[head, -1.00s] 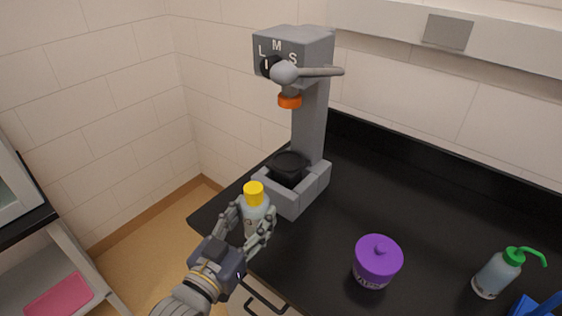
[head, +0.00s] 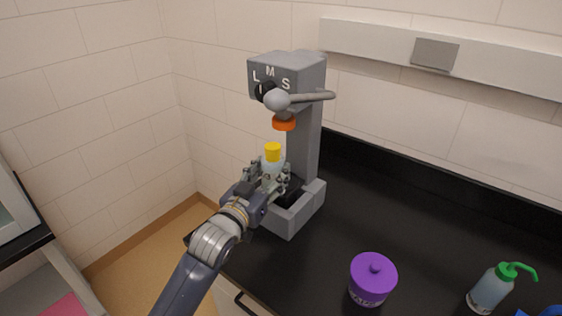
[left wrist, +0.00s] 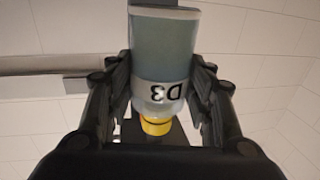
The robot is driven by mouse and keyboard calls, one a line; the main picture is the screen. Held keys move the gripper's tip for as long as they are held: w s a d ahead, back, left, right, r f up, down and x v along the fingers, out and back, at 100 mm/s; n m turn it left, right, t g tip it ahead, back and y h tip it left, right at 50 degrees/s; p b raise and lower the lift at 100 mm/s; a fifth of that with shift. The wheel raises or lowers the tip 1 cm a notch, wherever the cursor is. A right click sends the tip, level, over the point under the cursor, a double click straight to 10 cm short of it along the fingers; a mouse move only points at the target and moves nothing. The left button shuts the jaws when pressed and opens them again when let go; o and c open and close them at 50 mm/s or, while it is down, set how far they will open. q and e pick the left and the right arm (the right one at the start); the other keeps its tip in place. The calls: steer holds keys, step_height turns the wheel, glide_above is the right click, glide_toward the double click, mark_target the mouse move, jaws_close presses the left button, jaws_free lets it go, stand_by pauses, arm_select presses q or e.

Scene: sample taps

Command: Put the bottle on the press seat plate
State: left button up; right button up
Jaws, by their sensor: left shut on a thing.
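The bottle (head: 272,161) is pale and upright, with a yellow cap. My left gripper (head: 267,180) is shut on its body and holds it at the front of the grey press (head: 304,135). In the left wrist view the bottle (left wrist: 162,55) sits between both fingers and its label reads D3. In the head view it is over the press base, below the orange press head (head: 284,124). The black seat plate (head: 292,187) is mostly hidden behind the bottle and gripper, so I cannot tell whether they touch. My right gripper is not in view.
The counter between press and jar is clear.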

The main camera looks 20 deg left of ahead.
mark_target(281, 159)
arm_select(q)
steer(key=shift+w+d+r, duration=0.1)
steer(key=shift+w, duration=0.85)
steer(key=shift+w+d+r, duration=0.1)
steer(key=shift+w, duration=0.4)
steer(key=w, duration=0.1)
steer(key=w+p, duration=0.1)
steer(key=w, duration=0.1)
steer(key=shift+w+d, duration=0.2)
steer(key=shift+d, duration=0.05)
steer(key=shift+f+p, duration=0.3)
steer(key=shift+f, duration=0.6)
steer(key=shift+s, duration=0.2)
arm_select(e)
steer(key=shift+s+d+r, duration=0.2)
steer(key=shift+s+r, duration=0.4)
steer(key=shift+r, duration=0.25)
